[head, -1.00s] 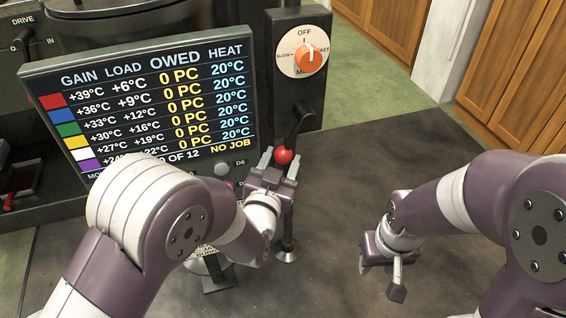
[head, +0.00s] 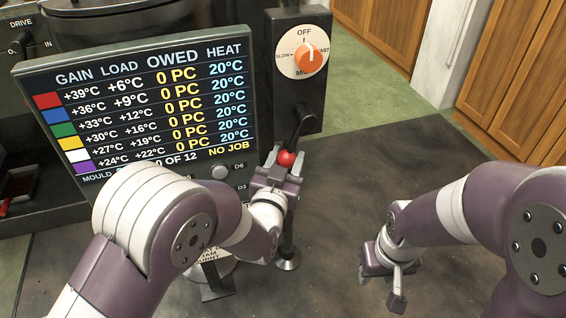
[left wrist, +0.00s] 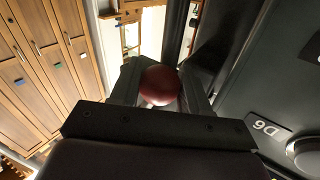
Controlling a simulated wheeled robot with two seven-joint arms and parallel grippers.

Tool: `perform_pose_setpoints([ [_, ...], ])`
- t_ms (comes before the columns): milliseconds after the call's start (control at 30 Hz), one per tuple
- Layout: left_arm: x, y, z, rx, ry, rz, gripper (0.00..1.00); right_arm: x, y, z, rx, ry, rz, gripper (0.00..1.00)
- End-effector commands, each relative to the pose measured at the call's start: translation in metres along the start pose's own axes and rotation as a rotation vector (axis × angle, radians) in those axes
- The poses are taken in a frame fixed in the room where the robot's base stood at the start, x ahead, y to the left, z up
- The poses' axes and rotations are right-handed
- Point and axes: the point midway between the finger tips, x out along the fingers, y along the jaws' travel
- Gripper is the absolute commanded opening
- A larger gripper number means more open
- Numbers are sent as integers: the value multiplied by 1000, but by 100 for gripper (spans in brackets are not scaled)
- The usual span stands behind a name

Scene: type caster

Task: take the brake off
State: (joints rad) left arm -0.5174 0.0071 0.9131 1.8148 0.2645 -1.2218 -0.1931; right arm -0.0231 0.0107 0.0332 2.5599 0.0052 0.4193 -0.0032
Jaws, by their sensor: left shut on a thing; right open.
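The brake lever's red ball knob (head: 286,158) sits below the dial panel on a dark lever (head: 300,122). My left gripper (head: 280,163) is shut on the red knob. In the left wrist view the knob (left wrist: 160,84) lies between the two fingers of my left gripper (left wrist: 161,90).
A screen (head: 150,100) with heat and load readings stands at the left, close to my left arm. An orange dial (head: 309,60) is on the panel above the lever. Wooden cabinets (head: 480,70) line the back right.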

Motion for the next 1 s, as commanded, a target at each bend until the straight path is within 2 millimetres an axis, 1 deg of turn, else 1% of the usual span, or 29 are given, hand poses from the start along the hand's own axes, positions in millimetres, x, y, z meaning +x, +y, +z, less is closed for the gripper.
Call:
perform_pose_setpoints([
  [33, 1, 4, 8, -21, 16, -1, 0, 12, 0, 2, 0, 0, 0, 43],
  [200, 9, 17, 13, -131, 88, -10, 0, 38, 0, 4, 0, 0, 0, 43],
  [500, 25, 42, 13, -354, 231, -32, 0, 80, 0, 10, 0, 0, 0, 43],
  [700, 34, 55, 7, -479, 312, -46, 0, 99, 0, 12, 0, 0, 0, 43],
  [1000, 43, 68, -1, -601, 389, -59, 0, 116, 0, 14, 0, 0, 0, 43],
])
